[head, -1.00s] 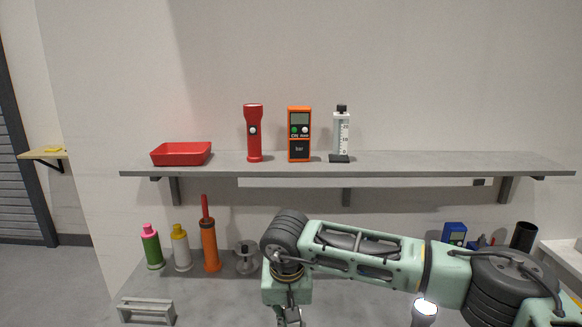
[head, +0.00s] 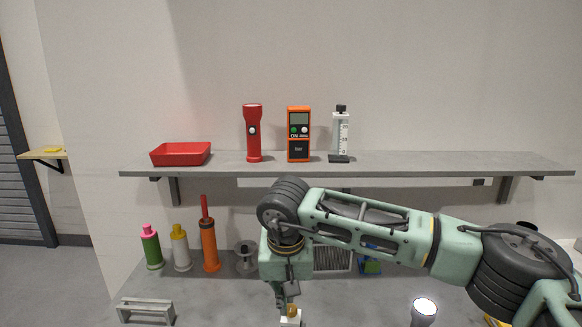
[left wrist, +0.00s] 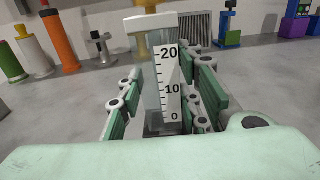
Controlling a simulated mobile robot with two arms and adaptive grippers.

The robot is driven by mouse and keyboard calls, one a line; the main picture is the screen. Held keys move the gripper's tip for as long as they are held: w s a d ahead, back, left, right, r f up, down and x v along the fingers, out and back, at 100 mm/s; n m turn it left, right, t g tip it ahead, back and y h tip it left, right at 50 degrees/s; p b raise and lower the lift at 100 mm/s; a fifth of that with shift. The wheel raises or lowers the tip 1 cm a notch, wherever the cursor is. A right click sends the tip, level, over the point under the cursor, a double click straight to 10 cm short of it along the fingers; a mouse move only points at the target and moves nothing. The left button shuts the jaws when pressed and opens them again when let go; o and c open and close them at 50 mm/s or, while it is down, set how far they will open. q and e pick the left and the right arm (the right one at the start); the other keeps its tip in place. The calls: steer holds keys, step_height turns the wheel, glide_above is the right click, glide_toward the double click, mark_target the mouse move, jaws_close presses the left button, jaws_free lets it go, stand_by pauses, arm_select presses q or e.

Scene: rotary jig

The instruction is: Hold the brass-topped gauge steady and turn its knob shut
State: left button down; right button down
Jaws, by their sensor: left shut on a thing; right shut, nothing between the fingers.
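The gauge (left wrist: 152,95) is a clear upright body with a white scale marked 0, 10 and 20. It has a pale cap with brass parts (left wrist: 140,45) at its top and side. My left gripper (left wrist: 162,108) is shut on the gauge, with fingers on both sides of its body. In the head view, only the gauge's white cap (head: 290,321) and brass top show at the bottom edge. My right gripper (head: 283,298) is shut and empty, pointing down just above the brass top. I cannot tell whether they touch or how far the knob is turned.
A shelf (head: 420,165) holds a red tray (head: 180,154), red flashlight (head: 253,133), orange meter (head: 299,134) and another scaled gauge (head: 341,133). Bottles and an orange pump (head: 209,245) stand left. A torch-like object (head: 424,313) stands right of the gauge.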

arm_select(q)
steer(key=c, duration=1.2)
jaws_free()
